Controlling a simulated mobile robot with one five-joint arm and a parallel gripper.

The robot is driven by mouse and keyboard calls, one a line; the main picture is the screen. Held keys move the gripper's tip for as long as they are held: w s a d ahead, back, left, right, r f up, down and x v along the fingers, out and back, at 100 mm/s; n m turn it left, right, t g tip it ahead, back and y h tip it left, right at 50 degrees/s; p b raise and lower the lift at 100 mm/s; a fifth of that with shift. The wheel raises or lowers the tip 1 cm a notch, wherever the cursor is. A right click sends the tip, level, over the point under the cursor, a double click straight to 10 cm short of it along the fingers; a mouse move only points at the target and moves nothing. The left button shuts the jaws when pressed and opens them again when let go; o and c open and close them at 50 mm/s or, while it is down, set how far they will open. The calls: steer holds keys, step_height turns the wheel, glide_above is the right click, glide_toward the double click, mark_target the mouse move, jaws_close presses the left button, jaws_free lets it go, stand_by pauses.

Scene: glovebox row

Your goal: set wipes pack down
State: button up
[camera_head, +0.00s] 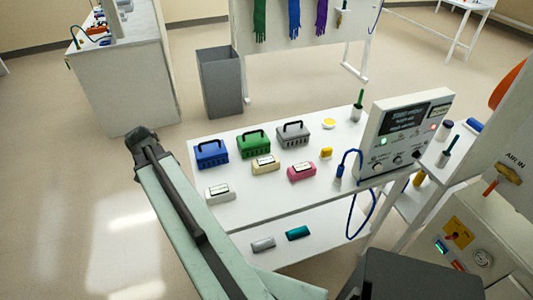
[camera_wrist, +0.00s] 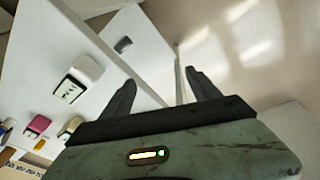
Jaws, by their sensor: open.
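Three labelled soft packs lie on the white table: a white pack (camera_head: 219,192), a cream pack (camera_head: 265,165) and a pink pack (camera_head: 301,171). I cannot read which is the wipes pack. In the wrist view, the white pack (camera_wrist: 83,76) is nearest my gripper, to its left and apart from it; the pink pack (camera_wrist: 37,125) and cream pack (camera_wrist: 70,127) are farther left. My gripper (camera_wrist: 161,76) is open, with nothing between its fingers. In the head view my arm runs along the table's left side, and the fingers cannot be made out.
Blue (camera_head: 212,153), green (camera_head: 253,144) and grey (camera_head: 292,134) handled boxes stand behind the packs. Grey (camera_head: 263,244) and teal (camera_head: 298,233) items lie on the lower shelf. A control box (camera_head: 402,135) stands at right. The table's front strip (camera_head: 285,205) is bare.

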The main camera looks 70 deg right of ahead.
steer(key=s+d+r+m+g+p, duration=0.1)
steer(key=s+d+r+m, duration=0.15)
steer(key=s+d, duration=0.3)
steer(key=s+d+r+m+p, duration=0.1)
steer(key=s+d+r+m, duration=0.1)
steer(key=s+d+m, duration=0.4)
steer(key=m+g, duration=0.2)
steer(key=m, duration=0.3)
glide_above(266, 160)
steer(key=w+a, duration=0.2)
steer(key=shift+d+r+h, duration=0.2)
steer(key=shift+r+h, duration=0.2)
steer(key=shift+n, duration=0.25)
steer(key=b+x, duration=0.7)
steer(key=x, duration=0.1)
steer(key=shift+w+a+f+b, duration=0.2)
steer(key=shift+w+b, duration=0.05)
steer(key=shift+b, duration=0.15)
steer(key=shift+r, duration=0.2)
jaws_close()
step_height(266, 160, up, 10)
steer(key=p, duration=1)
steer(key=shift+r+p, duration=0.15)
steer(key=shift+p, duration=0.2)
steer(key=shift+s, duration=0.1)
